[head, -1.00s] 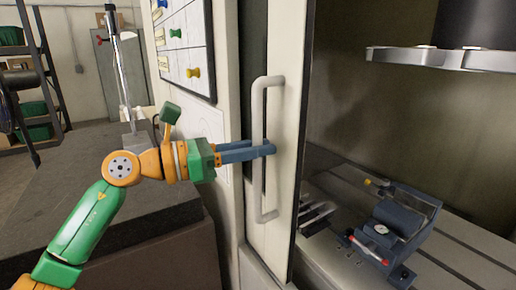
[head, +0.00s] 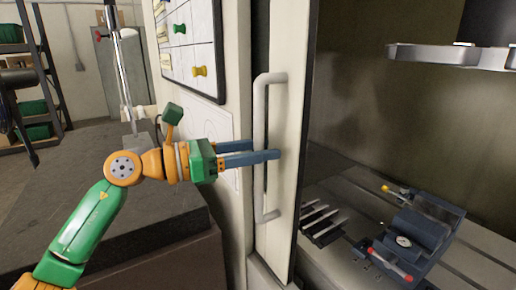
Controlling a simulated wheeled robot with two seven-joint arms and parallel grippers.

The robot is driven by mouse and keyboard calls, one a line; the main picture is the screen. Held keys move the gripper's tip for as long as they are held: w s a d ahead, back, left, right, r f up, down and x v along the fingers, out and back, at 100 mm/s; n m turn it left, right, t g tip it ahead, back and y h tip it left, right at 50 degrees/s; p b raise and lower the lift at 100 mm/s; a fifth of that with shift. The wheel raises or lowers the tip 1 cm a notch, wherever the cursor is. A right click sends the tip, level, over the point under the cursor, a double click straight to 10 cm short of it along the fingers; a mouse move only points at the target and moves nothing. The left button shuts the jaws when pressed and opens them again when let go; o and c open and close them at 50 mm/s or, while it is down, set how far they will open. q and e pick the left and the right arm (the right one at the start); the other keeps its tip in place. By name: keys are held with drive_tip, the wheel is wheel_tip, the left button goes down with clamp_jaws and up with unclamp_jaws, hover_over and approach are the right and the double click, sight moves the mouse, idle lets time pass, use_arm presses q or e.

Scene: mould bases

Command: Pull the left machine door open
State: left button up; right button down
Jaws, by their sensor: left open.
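The left machine door (head: 287,190) is a pale panel standing partly open, with the machine's inside visible to its right. Its white vertical bar handle (head: 261,185) is on the panel's face. My left gripper (head: 268,150) reaches in from the left at about mid-height of the handle. Its two blue-grey fingers are open and apart, one passing in front of the bar and the other ending near it. Whether the fingers touch the bar cannot be told. My right gripper is not in view.
Inside the machine, a blue-grey vise (head: 420,228) and a rack of several slim tools (head: 322,222) sit on the bed. A metal ring-like part (head: 450,56) hangs above. A dark table (head: 95,200) stands left, near my left arm. A board (head: 193,45) hangs on the wall.

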use_arm(q)
drive_tip(key=b+v, duration=0.3)
drive_tip(key=v, duration=0.4)
